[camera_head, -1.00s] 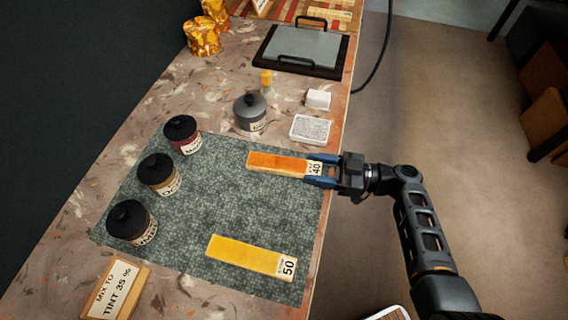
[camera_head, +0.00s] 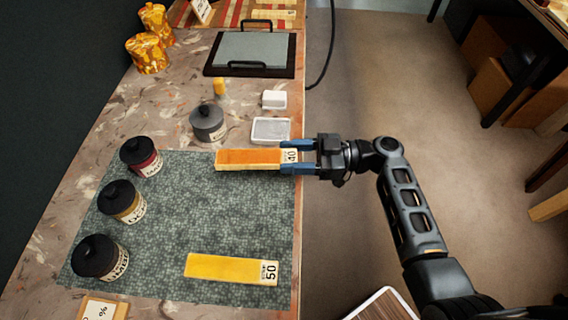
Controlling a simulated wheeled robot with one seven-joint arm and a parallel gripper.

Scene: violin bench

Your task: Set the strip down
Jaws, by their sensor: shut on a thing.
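An orange strip (camera_head: 248,159) with a white end label reading 40 is at the top right of the grey-green mat (camera_head: 190,216). My gripper (camera_head: 296,158) is shut on its labelled right end, with the blue fingers on either side of the label. The strip lies level at or just above the mat; I cannot tell whether it touches. A yellow strip (camera_head: 226,268) labelled 50 lies on the mat near its front right, apart from my gripper.
Dark-lidded jars, red (camera_head: 141,156), ochre (camera_head: 122,201) and umber (camera_head: 99,257), stand along the mat's left side. The mat's middle is clear.

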